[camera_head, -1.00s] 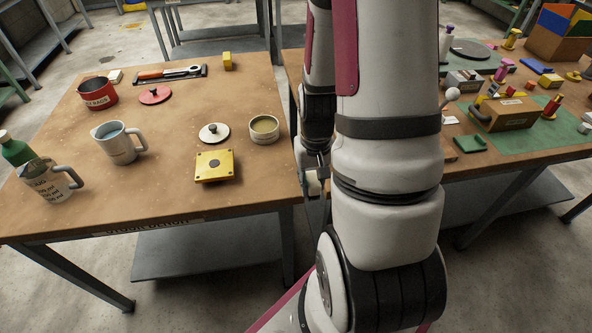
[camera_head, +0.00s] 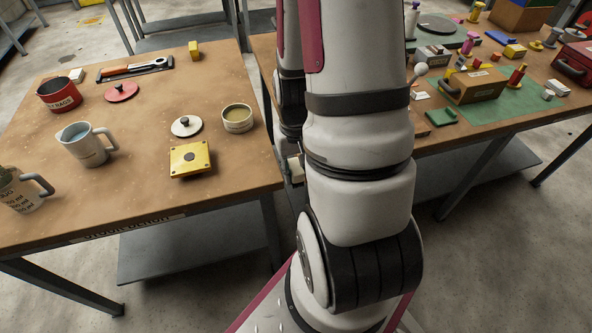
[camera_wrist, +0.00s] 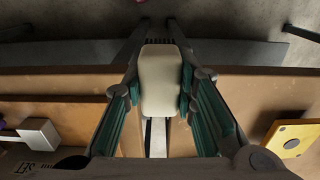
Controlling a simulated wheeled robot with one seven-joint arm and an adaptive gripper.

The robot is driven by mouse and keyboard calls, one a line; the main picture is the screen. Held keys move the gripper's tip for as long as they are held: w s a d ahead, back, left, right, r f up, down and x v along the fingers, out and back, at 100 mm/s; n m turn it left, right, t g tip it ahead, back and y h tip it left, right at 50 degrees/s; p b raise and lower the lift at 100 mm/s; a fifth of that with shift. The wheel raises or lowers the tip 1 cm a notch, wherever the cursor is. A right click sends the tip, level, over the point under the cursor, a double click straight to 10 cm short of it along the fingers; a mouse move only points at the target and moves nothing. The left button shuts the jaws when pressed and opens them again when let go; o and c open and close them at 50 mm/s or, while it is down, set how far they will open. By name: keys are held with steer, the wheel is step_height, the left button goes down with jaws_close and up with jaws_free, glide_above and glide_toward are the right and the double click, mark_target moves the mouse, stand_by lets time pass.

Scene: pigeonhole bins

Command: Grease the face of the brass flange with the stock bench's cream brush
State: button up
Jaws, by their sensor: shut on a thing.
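My gripper (camera_wrist: 160,95) shows in the wrist view with its teal-padded fingers on both sides of a cream block, the cream brush (camera_wrist: 160,72). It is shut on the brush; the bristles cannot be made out. In the head view my arm hides most of the gripper. The brass flange (camera_head: 191,160), a yellow square plate with corner holes and a dark centre, lies on the left bench (camera_head: 110,205). It also shows at the right edge of the wrist view (camera_wrist: 291,138), apart from the brush. An open round tin (camera_head: 237,118) with yellowish contents stands behind the flange.
A white lid (camera_head: 187,126), a grey jug (camera_head: 86,145), a red pot (camera_head: 58,95), a red lid (camera_head: 122,92) and a yellow block (camera_head: 194,50) are on the left bench. The right bench (camera_head: 435,146) is crowded. A gap separates the benches.

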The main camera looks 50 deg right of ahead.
steer(key=w+r+p, duration=0.2)
steer(key=w, duration=0.6)
steer(key=w+r+p, duration=0.2)
steer(key=w+r, duration=0.1)
steer(key=w, duration=0.5)
steer(key=shift+a+f+b, duration=0.15)
steer(key=shift+f+b, duration=0.95)
steer(key=shift+f, duration=1.45)
steer(key=shift+s, duration=0.1)
steer(key=shift+f+b, duration=0.85)
steer(key=shift+f, duration=1.4)
steer(key=o, duration=1.1)
steer(key=shift+r, duration=0.15)
